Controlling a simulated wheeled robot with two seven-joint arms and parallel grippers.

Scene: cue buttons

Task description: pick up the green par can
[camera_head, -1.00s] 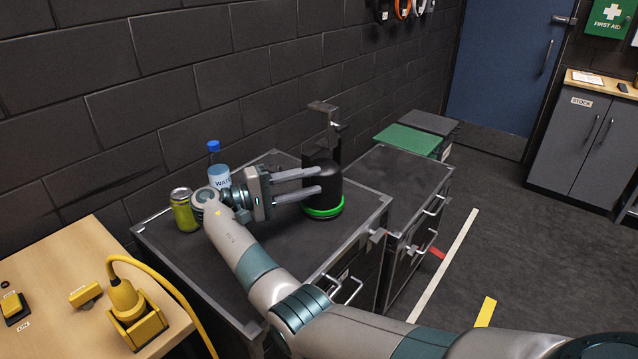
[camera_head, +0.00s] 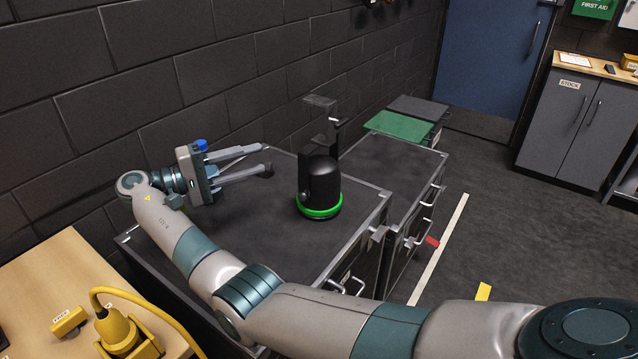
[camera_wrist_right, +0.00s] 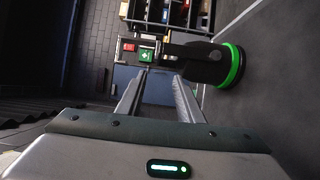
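The par can (camera_head: 320,175) is a black can with a bright green ring (camera_head: 321,211) at its base and a bracket on top. It stands upright on the black case top (camera_head: 262,215). In the right wrist view the par can (camera_wrist_right: 195,66) and its green ring lie right of the fingers. My right gripper (camera_head: 268,160) is open and empty, its fingers pointing towards the par can from the left with a clear gap to it. The fingers also show in the wrist view (camera_wrist_right: 157,90) with nothing between them. My left gripper is not in view.
A bottle's blue cap (camera_head: 202,145) shows behind my right gripper; the rest is hidden. A second, dark case (camera_head: 395,165) stands right of the first. A brick wall (camera_head: 230,70) runs behind. A wooden table (camera_head: 45,275) with a yellow plug (camera_head: 118,330) is at front left.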

